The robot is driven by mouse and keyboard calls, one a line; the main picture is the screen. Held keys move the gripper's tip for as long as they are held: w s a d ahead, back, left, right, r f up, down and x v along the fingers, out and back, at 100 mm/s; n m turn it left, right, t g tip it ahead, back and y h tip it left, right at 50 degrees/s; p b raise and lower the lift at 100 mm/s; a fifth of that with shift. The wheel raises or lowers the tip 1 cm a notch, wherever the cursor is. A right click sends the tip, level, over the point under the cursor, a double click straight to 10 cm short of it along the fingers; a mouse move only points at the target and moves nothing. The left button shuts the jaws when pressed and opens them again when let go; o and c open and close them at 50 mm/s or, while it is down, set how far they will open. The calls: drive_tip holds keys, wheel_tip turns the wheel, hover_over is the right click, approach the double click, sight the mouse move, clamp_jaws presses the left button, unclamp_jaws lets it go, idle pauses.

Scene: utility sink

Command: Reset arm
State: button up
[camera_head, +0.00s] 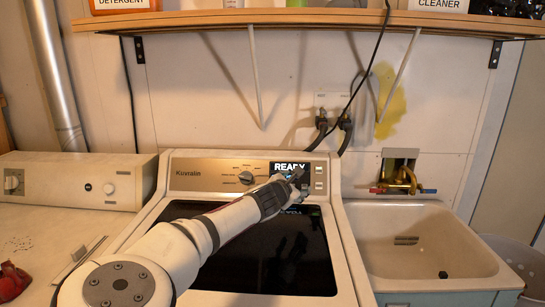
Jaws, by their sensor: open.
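My arm reaches forward from the lower left over the washing machine (190,207) with the dark lid. My gripper (297,178) is at its far end, small in the picture, in front of the lit "READY" display on the control panel (215,175). It is open, and I see nothing held in it. I cannot tell whether it touches the panel. Part of the panel and lid is hidden behind my arm.
A utility sink (375,250) with a brass tap (402,175) stands to the right. A second appliance (75,180) is at left, with a red object (12,280) on top. A wooden shelf (300,17) with bottles runs above. A black cable (375,60) hangs down behind.

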drive_tip(key=s+d+m+g, duration=0.1)
drive_tip(key=s+d+m, duration=0.1)
drive_tip(key=d, duration=0.3)
drive_tip(key=s+d+f+m+g+h, duration=0.1)
drive_tip(key=s+d+m+g, duration=0.1)
drive_tip(key=d+m, duration=0.2)
drive_tip(key=s+d+f+m+g+h, duration=0.1)
drive_tip(key=s+d+m, duration=0.1)
drive_tip(key=d, duration=0.5)
drive_tip(key=shift+s+d+f+m+g, duration=0.15)
drive_tip(key=shift+d+m+g, duration=0.25)
drive_tip(key=shift+m, duration=0.4)
drive_tip(key=s+d+r+m+g+y, duration=0.1)
drive_tip(key=s+d+m+g+y, duration=0.15)
drive_tip(key=s+m, duration=0.4)
drive_tip(key=s+d+m+g+y, duration=0.1)
drive_tip(key=s+d+m+g, duration=0.15)
drive_tip(key=s, duration=0.75)
drive_tip(key=s+a+r+m+y, duration=0.1)
drive_tip(key=s+a+r+m, duration=0.1)
drive_tip(key=s, duration=0.7)
drive_tip(key=s+a+r+m+y, duration=0.1)
drive_tip(key=s+a+r+m, duration=0.1)
drive_tip(key=s, duration=0.7)
drive_tip(key=s+a+r+m+y, duration=0.2)
drive_tip(key=s+r, duration=0.3)
drive_tip(key=s, duration=0.3)
drive_tip(key=shift+s+a+r+t, duration=0.3)
drive_tip(key=shift+s+a, duration=0.1)
drive_tip(key=shift+a, duration=0.25)
